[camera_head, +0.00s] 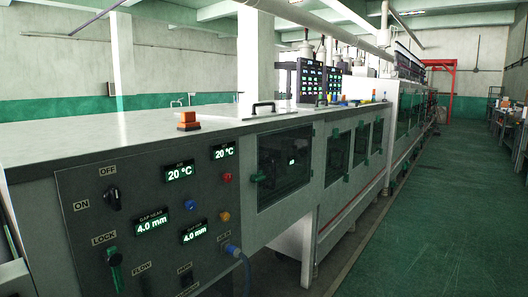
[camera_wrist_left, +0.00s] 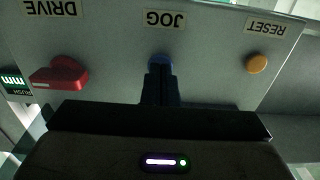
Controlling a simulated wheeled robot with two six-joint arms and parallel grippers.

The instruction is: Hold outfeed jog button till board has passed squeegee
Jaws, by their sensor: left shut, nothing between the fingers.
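In the left wrist view my left gripper (camera_wrist_left: 160,72) is shut and empty. Its fingertips are at the blue jog button (camera_wrist_left: 159,59) under the upside-down JOG label (camera_wrist_left: 165,19). They cover the lower part of the button; whether it is pressed in, I cannot tell. A red drive knob (camera_wrist_left: 60,76) is to the left and an orange reset button (camera_wrist_left: 257,64) to the right, both clear of the fingers. Neither gripper shows in the head view. I see no board and cannot make out a squeegee.
In the head view a long grey machine line (camera_head: 200,138) runs away to the right. Its near panel (camera_head: 140,190) carries knobs, lit displays and coloured buttons. A window door (camera_head: 284,160) follows. The green aisle floor (camera_head: 440,200) on the right is clear.

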